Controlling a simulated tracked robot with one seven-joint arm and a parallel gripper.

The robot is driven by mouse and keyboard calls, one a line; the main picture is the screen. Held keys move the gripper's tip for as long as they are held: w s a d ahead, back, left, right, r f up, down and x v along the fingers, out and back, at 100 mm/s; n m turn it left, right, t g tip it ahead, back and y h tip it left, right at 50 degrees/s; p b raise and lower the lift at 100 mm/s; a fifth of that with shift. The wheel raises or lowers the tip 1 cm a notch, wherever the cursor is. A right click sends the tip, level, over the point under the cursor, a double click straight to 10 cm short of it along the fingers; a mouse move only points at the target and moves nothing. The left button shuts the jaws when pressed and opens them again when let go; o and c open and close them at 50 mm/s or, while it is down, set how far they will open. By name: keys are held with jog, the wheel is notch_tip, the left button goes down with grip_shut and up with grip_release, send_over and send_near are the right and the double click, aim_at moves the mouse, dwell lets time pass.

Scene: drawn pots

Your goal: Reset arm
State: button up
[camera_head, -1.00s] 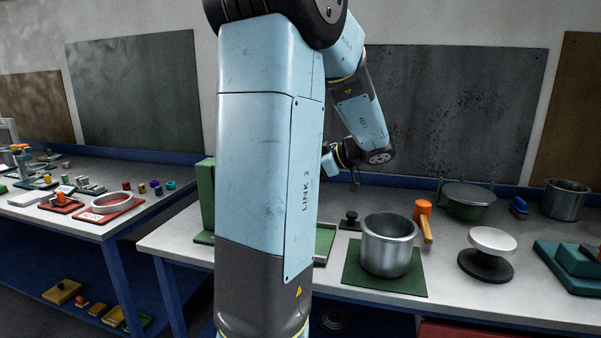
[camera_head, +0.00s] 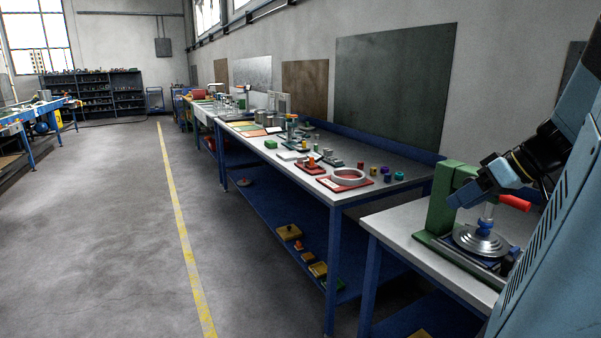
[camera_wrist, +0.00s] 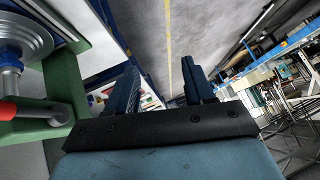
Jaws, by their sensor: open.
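My gripper shows in the wrist view (camera_wrist: 162,84) with its two dark blue fingers apart and nothing held between them. In the head view, my arm comes in from the right edge and my gripper (camera_head: 468,193) is in front of the green press-like stand (camera_head: 438,208) on the near bench. A gap between gripper and stand cannot be judged there. The stand bears a round metal disc (camera_head: 480,241) and a red handle (camera_head: 514,202). In the wrist view the green frame (camera_wrist: 66,95), disc and red handle are at the left, beside the fingers.
The near bench (camera_head: 398,221) stands at right. A longer bench beyond it carries a white ring on a red plate (camera_head: 345,182), small coloured cylinders and other parts. Its blue lower shelf (camera_head: 262,205) holds yellow pieces. Open floor (camera_head: 95,230) with a yellow line lies left.

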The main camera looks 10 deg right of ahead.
jog(key=s+a+m+h, duration=0.1)
jog(key=s+a+h, duration=0.1)
jog(key=a, duration=0.7)
jog(key=s+a+m+h, duration=0.2)
jog(key=s+a+h, duration=0.1)
jog(key=a, duration=0.6)
jog(key=shift+s+a+g+h, duration=0.3)
jog(key=shift+s+a+g, duration=0.1)
jog(key=shift+s, duration=0.35)
